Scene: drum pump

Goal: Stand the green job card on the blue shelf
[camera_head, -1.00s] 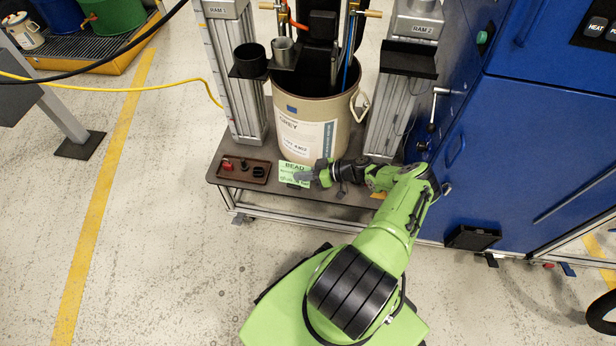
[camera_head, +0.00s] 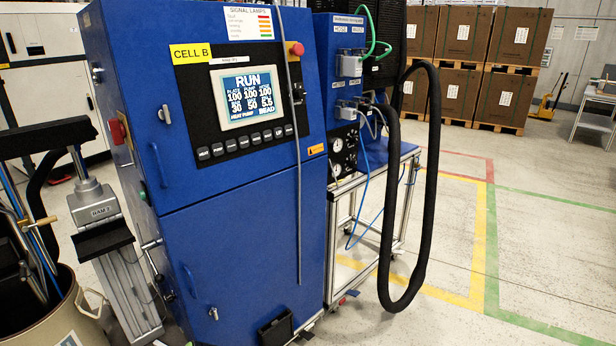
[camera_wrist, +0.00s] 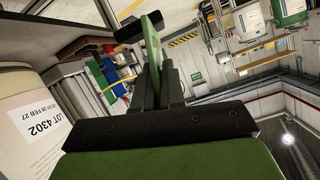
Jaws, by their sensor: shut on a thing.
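The green job card (camera_wrist: 152,42) shows nearly edge-on at the top middle of the wrist view. My gripper (camera_wrist: 161,82) is shut on it, and the card stands out beyond the fingertips. The card's face and writing cannot be read from this angle. My gripper and the card are outside the head view.
A drum (camera_head: 50,318) stands at the lower left, beside the RAM 2 column (camera_head: 115,250). It also shows in the wrist view (camera_wrist: 22,85). A blue cabinet (camera_head: 250,220) fills the middle. A black hose (camera_head: 432,190) loops at its right. The floor (camera_head: 545,240) farther right is clear.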

